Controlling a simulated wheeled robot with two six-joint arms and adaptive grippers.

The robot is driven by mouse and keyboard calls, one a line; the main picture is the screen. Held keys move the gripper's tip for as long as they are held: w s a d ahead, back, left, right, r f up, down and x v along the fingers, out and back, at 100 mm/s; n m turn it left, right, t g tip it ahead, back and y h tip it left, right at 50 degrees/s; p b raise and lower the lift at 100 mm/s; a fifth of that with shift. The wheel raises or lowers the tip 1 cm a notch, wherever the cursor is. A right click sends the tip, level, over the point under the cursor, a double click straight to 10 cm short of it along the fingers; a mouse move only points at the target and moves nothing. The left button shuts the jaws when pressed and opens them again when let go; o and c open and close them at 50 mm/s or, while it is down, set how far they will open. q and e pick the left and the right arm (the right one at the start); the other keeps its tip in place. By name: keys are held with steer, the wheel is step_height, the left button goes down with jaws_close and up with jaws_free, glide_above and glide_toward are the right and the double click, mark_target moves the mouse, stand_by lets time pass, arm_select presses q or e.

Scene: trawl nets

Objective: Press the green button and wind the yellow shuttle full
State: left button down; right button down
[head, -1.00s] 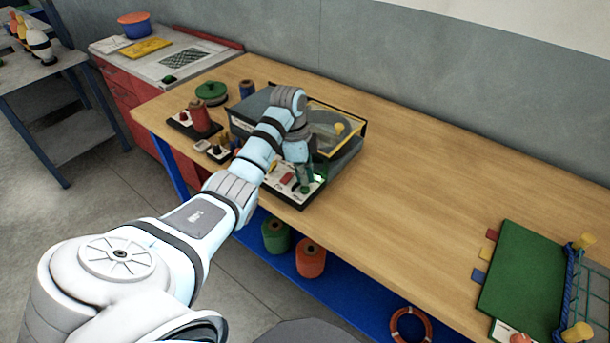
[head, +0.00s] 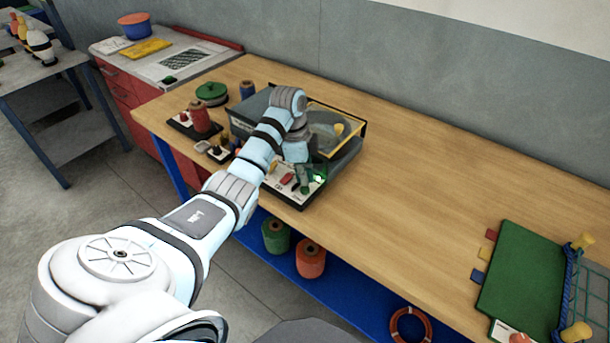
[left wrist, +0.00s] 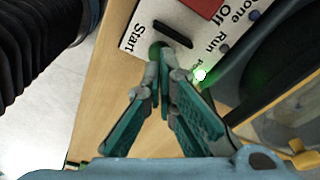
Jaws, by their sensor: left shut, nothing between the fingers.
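My left gripper (left wrist: 165,68) is shut and empty. Its fingertips are at the green button (left wrist: 155,48) beside the word "Start" and partly cover it; I cannot tell how far the button is pressed. In the head view the left gripper (head: 304,186) points down onto the front panel of the winding machine (head: 340,165). A green lamp (left wrist: 199,75) beside "Run" is lit. A small yellow part (head: 339,129), perhaps the shuttle, shows under the machine's clear yellow-edged cover; how much twine it bears cannot be seen. My right gripper is not in view.
A red button (head: 287,178) is beside the gripper. A red spool (head: 199,118) and a green reel (head: 211,91) stand left of the machine. A green mat (head: 522,275) and a blue rack (head: 569,285) are at the right. The table between is clear.

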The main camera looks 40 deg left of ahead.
mark_target(304, 189)
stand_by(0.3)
arm_select(q)
steer(key=shift+f+b, duration=0.65)
steer(key=shift+f, duration=0.65)
steer(key=shift+r, duration=0.15)
step_height(304, 189, up, 8)
steer(key=p, duration=0.8)
